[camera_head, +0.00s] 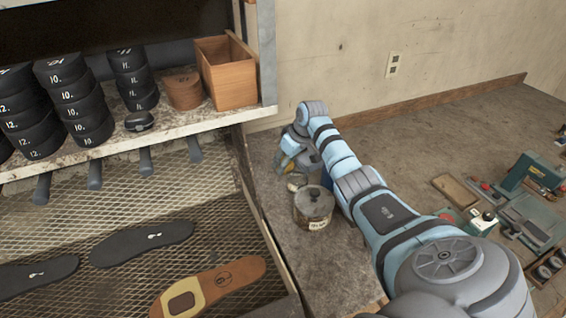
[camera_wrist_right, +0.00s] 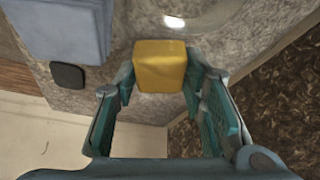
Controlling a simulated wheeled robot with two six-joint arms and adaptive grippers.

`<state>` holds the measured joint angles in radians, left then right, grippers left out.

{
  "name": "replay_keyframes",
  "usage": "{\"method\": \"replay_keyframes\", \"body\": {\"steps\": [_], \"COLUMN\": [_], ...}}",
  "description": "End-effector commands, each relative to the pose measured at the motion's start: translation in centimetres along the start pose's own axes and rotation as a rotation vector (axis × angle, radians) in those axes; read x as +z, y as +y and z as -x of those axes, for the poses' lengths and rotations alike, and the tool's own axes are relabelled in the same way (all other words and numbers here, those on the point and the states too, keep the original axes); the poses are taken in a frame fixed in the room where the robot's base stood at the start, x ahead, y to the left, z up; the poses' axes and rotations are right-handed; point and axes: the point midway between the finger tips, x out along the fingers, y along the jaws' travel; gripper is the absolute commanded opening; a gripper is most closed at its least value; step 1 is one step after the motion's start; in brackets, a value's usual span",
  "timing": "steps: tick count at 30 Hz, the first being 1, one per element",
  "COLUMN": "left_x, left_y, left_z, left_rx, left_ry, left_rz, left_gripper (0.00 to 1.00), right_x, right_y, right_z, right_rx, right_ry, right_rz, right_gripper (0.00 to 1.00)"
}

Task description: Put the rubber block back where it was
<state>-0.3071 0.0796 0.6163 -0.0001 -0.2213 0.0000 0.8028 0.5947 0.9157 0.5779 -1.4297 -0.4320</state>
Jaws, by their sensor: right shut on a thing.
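The yellow rubber block (camera_wrist_right: 160,66) sits between the two fingers of my right gripper (camera_wrist_right: 158,82) in the right wrist view, with a finger against each side. In the head view the right gripper (camera_head: 290,160) is at the far end of my arm, over the back of the bench near the wall. From these views I cannot tell whether the block touches the bench. My left gripper is not in view.
A blue item (camera_wrist_right: 62,28) and a small black square (camera_wrist_right: 68,76) lie beside the block. A wooden box (camera_head: 226,72) stands on the left shelf. Tools and a green case (camera_head: 530,173) lie right.

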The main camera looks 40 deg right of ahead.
Motion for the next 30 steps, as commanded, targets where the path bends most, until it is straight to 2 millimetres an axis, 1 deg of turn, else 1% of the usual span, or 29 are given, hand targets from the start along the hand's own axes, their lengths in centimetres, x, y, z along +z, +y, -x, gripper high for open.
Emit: {"method": "replay_keyframes", "body": {"steps": [1,3,7,8,9,11,12,15,20,23,26,29,30], "left_x": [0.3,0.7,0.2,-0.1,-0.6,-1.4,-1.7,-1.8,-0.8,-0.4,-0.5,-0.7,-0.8], "left_y": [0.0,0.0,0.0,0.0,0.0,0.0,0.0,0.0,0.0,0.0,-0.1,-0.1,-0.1], "left_z": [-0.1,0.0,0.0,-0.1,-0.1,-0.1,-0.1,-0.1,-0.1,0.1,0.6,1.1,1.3], "left_rx": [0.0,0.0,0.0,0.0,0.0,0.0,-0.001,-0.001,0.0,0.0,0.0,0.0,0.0], "left_ry": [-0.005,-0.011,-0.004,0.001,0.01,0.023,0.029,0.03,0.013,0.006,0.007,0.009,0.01], "left_rz": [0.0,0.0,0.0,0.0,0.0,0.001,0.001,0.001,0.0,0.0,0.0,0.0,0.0], "left_gripper": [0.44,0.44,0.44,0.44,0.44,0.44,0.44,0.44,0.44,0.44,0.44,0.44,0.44], "right_x": [0.0,-0.2,-0.3,-0.3,-0.3,-0.3,-0.3,-0.3,-0.4,-0.4,-0.5,-0.5,-0.5], "right_y": [-0.1,-0.2,-0.3,-0.3,-0.3,-0.3,-0.3,-0.3,-0.4,-0.3,-0.2,-0.1,-0.2], "right_z": [-0.6,-0.7,-0.8,-0.9,-0.8,-0.8,-0.8,-0.8,-0.8,-0.2,1.3,4.0,5.2], "right_rx": [-0.002,-0.002,-0.003,-0.003,-0.003,-0.003,-0.003,-0.003,-0.003,-0.002,-0.001,0.001,0.002], "right_ry": [-0.001,-0.001,-0.003,-0.003,-0.003,-0.003,-0.003,-0.003,-0.003,-0.002,-0.001,0.001,0.001], "right_rz": [0.0,0.003,0.003,0.003,0.003,0.003,0.003,0.003,0.004,0.004,0.005,0.005,0.007], "right_gripper": [0.12,0.12,0.12,0.39,0.46,0.55,0.58,0.58,0.58,0.58,0.58,0.58,0.58]}}
